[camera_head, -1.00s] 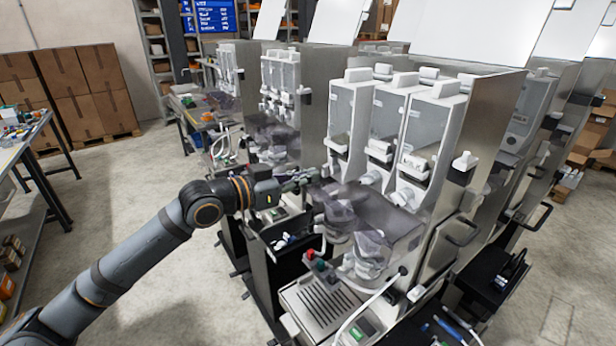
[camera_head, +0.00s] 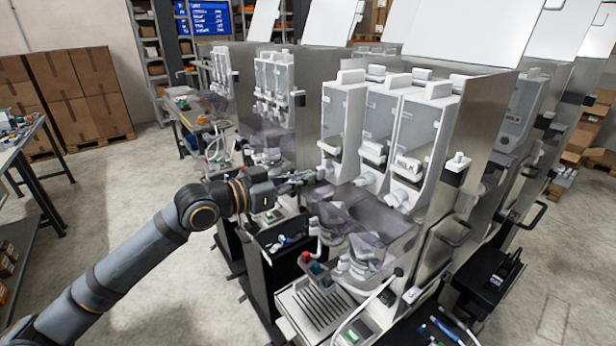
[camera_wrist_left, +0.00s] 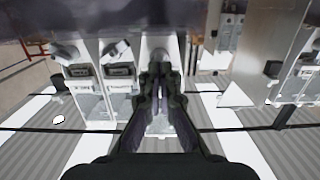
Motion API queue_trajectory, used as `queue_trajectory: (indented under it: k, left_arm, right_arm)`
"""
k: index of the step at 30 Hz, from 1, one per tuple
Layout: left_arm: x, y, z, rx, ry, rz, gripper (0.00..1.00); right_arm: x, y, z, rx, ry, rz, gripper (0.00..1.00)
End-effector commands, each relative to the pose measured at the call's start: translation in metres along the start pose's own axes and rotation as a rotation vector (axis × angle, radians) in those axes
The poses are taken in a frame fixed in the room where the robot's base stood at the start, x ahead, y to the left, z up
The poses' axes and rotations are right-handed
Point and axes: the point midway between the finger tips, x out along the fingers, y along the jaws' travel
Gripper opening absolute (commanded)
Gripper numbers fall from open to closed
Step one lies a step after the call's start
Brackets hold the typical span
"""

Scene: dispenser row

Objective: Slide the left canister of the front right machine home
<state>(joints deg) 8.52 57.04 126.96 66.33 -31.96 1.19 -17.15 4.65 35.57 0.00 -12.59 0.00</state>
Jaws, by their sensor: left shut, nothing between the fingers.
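The front right machine (camera_head: 478,115) holds a row of three clear canisters with white fittings. Its left canister (camera_head: 342,112) stands upright at the left end of the row. My left gripper (camera_head: 310,177) is shut and empty, with its tips at the lower front of that canister; I cannot tell whether they touch it. In the left wrist view the shut fingers (camera_wrist_left: 160,82) point at a white part of the left canister (camera_wrist_left: 160,48) and hide much of it. The other two canisters (camera_wrist_left: 118,80) show beside it there. My right gripper is not in view.
A smoky clear cover (camera_head: 375,215) and mixing bowls sit below the canisters, above a drip tray (camera_head: 312,307). Another machine (camera_head: 278,95) stands behind to the left. Open floor (camera_head: 150,270) lies around my left arm.

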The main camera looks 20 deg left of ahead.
Motion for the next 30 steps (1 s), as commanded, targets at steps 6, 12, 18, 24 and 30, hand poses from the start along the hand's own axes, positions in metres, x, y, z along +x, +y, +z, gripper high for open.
queue_trajectory:
  k: [6,12,18,24,30]
  left_arm:
    - [0.007,-0.002,-0.003,-0.003,0.006,-0.006,0.0]
    - [0.016,-0.002,-0.003,-0.004,0.005,-0.004,0.0]
    - [0.025,0.001,-0.004,-0.003,0.003,0.002,0.0]
    - [0.032,-0.001,-0.005,-0.002,0.004,-0.001,0.0]
    - [0.04,-0.001,-0.006,-0.002,0.004,-0.001,0.0]
  right_arm:
    - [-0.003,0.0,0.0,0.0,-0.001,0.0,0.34]
    - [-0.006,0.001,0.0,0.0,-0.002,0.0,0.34]
    - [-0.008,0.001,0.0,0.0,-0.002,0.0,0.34]
    - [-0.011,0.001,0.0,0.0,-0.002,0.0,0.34]
    - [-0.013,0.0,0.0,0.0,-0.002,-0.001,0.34]
